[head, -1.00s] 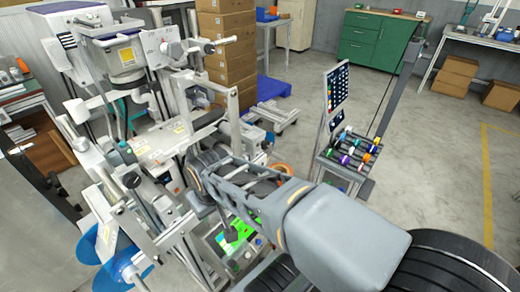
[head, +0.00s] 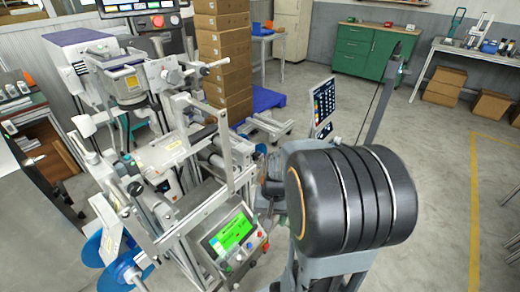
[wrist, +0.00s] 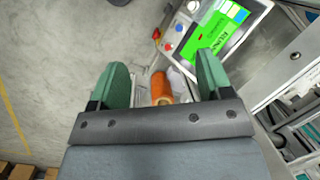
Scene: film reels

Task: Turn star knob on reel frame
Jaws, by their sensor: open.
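The reel frame (head: 182,108) is a tall light-grey machine of bars, rollers and shafts on the left in the head view. A grey knob-like part (head: 172,74) sits at its upper middle, and a dark round knob (head: 135,188) on its left side; I cannot tell which is the star knob. My gripper (wrist: 162,72) shows in the wrist view with two green fingers wide apart and nothing held. An orange roll (wrist: 160,88) shows beyond and between the fingers, with the machine's screen to the right. In the head view my arm mostly hides the gripper.
A control panel with a lit green screen (head: 232,232) and small coloured buttons stands at the frame's lower front. Blue reels (head: 92,248) are at its lower left. Stacked cardboard boxes (head: 222,60) and a blue pallet (head: 265,99) stand behind.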

